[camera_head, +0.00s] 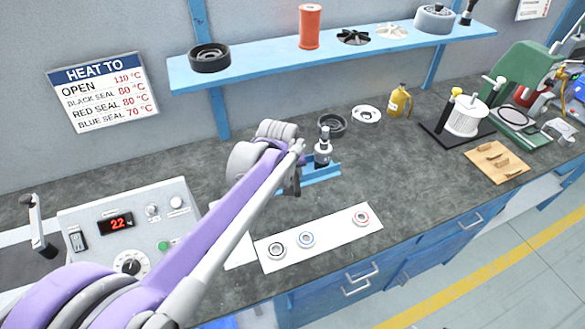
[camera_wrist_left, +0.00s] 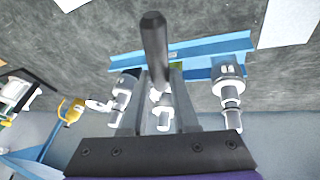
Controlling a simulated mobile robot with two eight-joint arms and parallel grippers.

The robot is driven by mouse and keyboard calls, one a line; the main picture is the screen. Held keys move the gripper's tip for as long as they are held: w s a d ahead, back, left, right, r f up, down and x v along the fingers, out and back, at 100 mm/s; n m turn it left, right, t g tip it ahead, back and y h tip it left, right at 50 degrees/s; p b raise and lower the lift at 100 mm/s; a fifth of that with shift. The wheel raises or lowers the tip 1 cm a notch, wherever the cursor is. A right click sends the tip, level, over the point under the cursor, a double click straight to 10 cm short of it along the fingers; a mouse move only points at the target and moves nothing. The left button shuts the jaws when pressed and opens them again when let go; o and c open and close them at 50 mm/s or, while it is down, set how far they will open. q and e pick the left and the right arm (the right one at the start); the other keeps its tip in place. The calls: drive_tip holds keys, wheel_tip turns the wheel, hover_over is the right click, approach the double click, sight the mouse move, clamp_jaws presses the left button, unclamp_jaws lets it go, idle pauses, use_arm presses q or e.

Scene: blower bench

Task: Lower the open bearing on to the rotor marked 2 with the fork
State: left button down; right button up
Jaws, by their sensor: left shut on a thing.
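My left gripper (camera_wrist_left: 160,105) is shut on the dark rod-like handle of the fork (camera_wrist_left: 153,45), close to the blue rotor stand. In the head view my left gripper (camera_head: 292,180) hangs at the left end of the blue stand (camera_head: 325,174), its fingers mostly hidden by the arm. One metal rotor (camera_head: 323,147) stands upright there. The wrist view shows rotors on the left (camera_wrist_left: 126,85), in the middle behind the fingers, and on the right (camera_wrist_left: 230,88). No number 2 is readable. I cannot pick out the open bearing. The right gripper is out of view.
A white mat (camera_head: 335,236) holds three bearings with black, blue and red seals. The heater box (camera_head: 130,235) reads 22. Behind the stand are a dark ring (camera_head: 332,123), a white disc (camera_head: 366,114) and a yellow bottle (camera_head: 399,101). A blue shelf (camera_head: 270,66) runs above.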

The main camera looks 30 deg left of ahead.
sight(296, 185)
use_arm(q)
drive_tip(key=shift+s+d, duration=0.6)
drive_tip(key=shift+s, duration=0.35)
drive_tip(key=shift+s+d, duration=0.6)
drive_tip(key=shift+s, duration=0.3)
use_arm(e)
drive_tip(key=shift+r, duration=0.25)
use_arm(q)
drive_tip(key=shift+w+d+p+v, duration=0.1)
drive_tip(key=shift+d+p+v, duration=0.05)
drive_tip(key=shift+p+v, duration=0.65)
drive_tip(key=shift+w+d+p+v, duration=0.15)
drive_tip(key=shift+p+v, duration=0.35)
drive_tip(key=shift+v, duration=0.55)
drive_tip(key=shift+w+d+p+v, duration=0.1)
drive_tip(key=shift+p+v, duration=0.55)
drive_tip(key=shift+v, duration=0.25)
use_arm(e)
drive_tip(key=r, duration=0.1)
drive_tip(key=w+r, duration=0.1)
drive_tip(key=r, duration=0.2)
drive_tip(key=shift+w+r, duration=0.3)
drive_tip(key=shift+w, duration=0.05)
